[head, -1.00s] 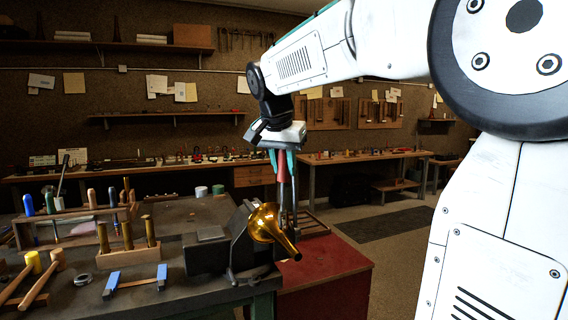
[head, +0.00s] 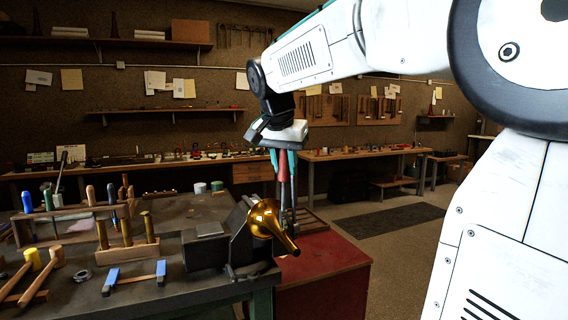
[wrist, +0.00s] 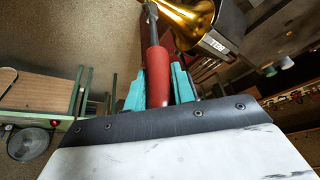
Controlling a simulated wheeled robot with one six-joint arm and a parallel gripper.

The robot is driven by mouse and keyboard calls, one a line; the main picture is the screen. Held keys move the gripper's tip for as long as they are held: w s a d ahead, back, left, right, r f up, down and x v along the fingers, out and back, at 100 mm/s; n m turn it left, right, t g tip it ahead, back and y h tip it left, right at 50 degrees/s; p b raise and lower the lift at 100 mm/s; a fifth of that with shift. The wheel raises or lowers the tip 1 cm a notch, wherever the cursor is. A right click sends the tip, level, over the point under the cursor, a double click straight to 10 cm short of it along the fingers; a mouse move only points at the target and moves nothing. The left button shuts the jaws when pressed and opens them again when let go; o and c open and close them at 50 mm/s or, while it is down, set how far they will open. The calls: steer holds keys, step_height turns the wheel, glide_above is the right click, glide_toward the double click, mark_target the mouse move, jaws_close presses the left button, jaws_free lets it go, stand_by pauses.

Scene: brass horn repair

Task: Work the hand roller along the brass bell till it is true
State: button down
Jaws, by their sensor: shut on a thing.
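The brass bell (head: 264,217) is held at the dark vise (head: 222,243) on the near bench's right corner, its narrow end pointing down to the right. In the wrist view the bell (wrist: 188,22) is at top centre. My gripper (head: 284,171) is shut on the hand roller's red handle (wrist: 157,76), with a teal finger on each side. The roller hangs upright, and its grey shaft (wrist: 152,24) runs beside the bell. The roller's far end is cut off or hidden, so I cannot tell whether it touches the brass.
A red cabinet (head: 325,270) stands below and right of the vise. On the near bench are a wooden block of brass rods (head: 127,250), mallets (head: 38,277) and a blue-ended tool (head: 136,275). Open floor (head: 395,260) lies to the right.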

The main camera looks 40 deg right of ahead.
steer(key=shift+s+a, duration=0.1)
steer(key=shift+s, duration=0.25)
steer(key=shift+w+f, duration=0.1)
steer(key=shift+w, duration=0.05)
steer(key=shift+w+f, duration=0.1)
steer(key=shift+w, duration=0.3)
steer(key=shift+w+d, duration=0.3)
steer(key=shift+w, duration=0.2)
steer(key=shift+s, duration=0.15)
